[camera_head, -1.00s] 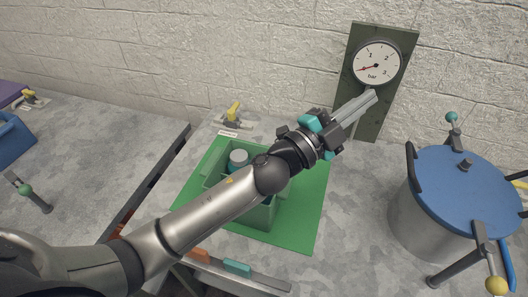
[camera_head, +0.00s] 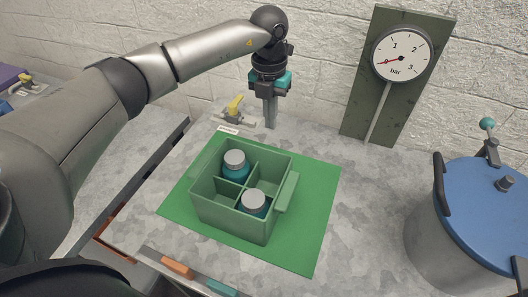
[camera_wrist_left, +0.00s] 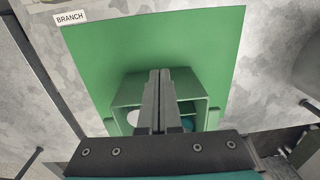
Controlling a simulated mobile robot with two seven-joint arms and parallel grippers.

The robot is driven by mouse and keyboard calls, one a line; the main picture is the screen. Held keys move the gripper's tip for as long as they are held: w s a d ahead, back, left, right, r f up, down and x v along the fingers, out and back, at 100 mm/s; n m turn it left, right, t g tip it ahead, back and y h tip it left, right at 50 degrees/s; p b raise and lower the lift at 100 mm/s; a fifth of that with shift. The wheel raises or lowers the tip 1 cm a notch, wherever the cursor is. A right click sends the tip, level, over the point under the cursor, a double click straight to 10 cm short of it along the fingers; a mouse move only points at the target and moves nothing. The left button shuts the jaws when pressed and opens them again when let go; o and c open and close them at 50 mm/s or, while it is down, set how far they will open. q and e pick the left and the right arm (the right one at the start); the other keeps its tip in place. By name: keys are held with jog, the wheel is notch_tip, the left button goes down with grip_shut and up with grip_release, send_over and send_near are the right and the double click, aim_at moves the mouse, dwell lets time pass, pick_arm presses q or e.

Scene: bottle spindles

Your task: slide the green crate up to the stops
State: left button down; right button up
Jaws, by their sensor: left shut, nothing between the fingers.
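The green crate (camera_head: 232,221) stands upright on a flat green mat (camera_head: 310,215) on the grey bench. It has dividers and a ledge-like handle on its right side. Two teal bottles with grey caps (camera_head: 234,158) (camera_head: 253,199) stand in separate compartments. My left gripper (camera_head: 270,126) is shut and empty, pointing down beyond the crate's far side, apart from it. In the left wrist view the shut fingers (camera_wrist_left: 160,75) cover part of the crate (camera_wrist_left: 190,82). I cannot clearly identify the stops. My right gripper is out of view.
A yellow-handled valve (camera_head: 235,106) is beside the left gripper, near a small label (camera_head: 228,129). A pressure gauge (camera_head: 401,54) stands at the wall. A blue-lidded pot (camera_head: 490,210) is at right. Orange (camera_head: 177,267) and teal (camera_head: 222,288) pieces line the front edge.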

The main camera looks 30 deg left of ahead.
aim_at(261, 156)
pick_arm(q)
jog(key=f, duration=0.3)
jog(key=f+b, duration=0.1)
jog(key=f, duration=0.2)
jog(key=a+f, duration=0.1)
jog(key=f, duration=0.2)
jog(key=shift+f, duration=0.4)
jog(key=shift+s, duration=0.3)
jog(key=shift+s+d+p, duration=0.15)
jog(key=shift+s+p, duration=0.2)
jog(key=shift+s, duration=1.35)
